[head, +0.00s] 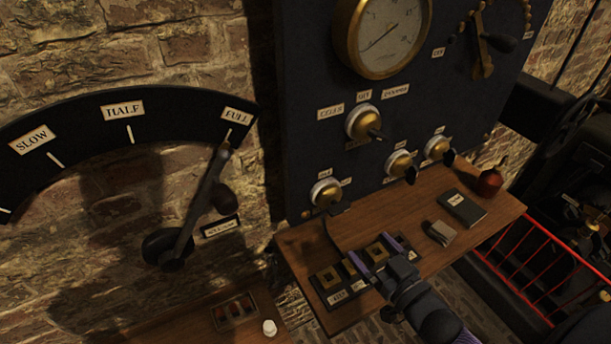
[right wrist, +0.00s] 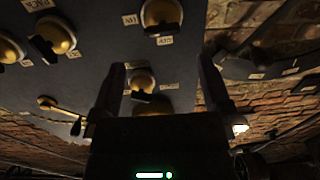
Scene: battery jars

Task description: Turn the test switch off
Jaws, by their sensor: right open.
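The dark panel (head: 340,60) carries several brass rotary switches with black levers. One switch (head: 326,192) is at the panel's lower left, and two others (head: 400,163) (head: 437,147) are to its right. Their small labels are too blurred to tell which is the test switch. My right gripper (head: 371,250) is open and empty over the wooden shelf, below the lower-left switch. In the right wrist view, my right gripper's fingers (right wrist: 160,66) stand apart, with a brass switch (right wrist: 142,79) showing beyond them. Contact with it does not show. My left gripper is out of view.
A larger selector (head: 363,122) and a round gauge (head: 383,35) sit higher on the panel. The shelf (head: 310,245) holds dark blocks (head: 338,287), a dark book (head: 461,208) and a red-brown pot (head: 490,182). A lever (head: 205,205) on a speed dial stands left, near FULL.

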